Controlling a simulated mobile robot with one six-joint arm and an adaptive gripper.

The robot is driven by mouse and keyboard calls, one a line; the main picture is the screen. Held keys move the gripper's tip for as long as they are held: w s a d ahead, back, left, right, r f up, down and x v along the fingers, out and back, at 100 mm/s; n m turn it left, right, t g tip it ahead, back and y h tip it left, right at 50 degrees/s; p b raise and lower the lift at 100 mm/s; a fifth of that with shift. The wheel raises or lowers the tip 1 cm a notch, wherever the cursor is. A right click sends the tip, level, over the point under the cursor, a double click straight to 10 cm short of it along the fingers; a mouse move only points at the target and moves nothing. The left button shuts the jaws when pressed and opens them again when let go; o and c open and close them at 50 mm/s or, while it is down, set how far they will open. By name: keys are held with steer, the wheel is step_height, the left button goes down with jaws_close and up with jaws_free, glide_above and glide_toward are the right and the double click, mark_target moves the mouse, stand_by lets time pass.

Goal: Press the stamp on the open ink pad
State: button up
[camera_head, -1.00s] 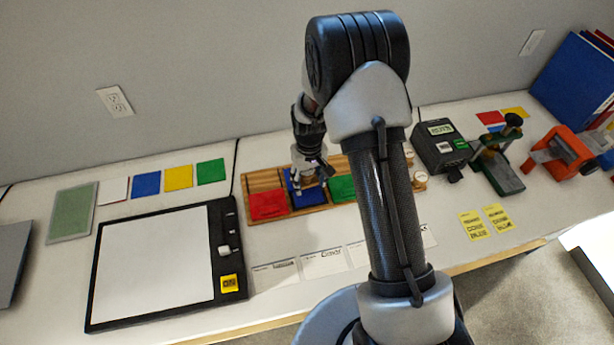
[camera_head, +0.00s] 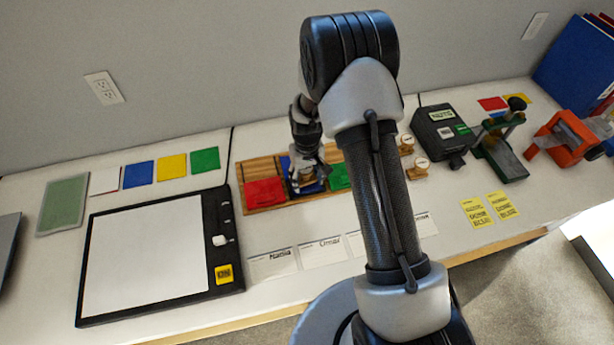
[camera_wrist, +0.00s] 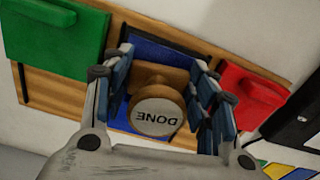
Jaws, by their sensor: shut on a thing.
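My gripper (camera_wrist: 160,80) is shut on a wooden stamp (camera_wrist: 158,110) with a round white top reading DONE. The blue ink pad (camera_wrist: 160,50) lies beneath and behind the stamp. In the head view my gripper (camera_head: 308,180) is over the front of the blue pad (camera_head: 285,164), between the red and green pads. The stamp's lower face is hidden, so I cannot tell whether it touches the pad.
The red pad (camera_head: 264,193) and green pad (camera_head: 338,177) flank the blue one on a wooden tray (camera_head: 248,169). More round-topped stamps (camera_head: 421,164) stand right of my arm. Label cards (camera_head: 322,252) lie in front. A black-framed white board (camera_head: 145,260) lies left.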

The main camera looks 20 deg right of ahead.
mark_target(307, 171)
steer(key=shift+f+b, duration=0.55)
steer(key=shift+f, duration=0.15)
stand_by(1.1)
steer(key=shift+s, duration=0.1)
steer(key=shift+r+p, duration=1.65)
steer(key=shift+r, duration=0.95)
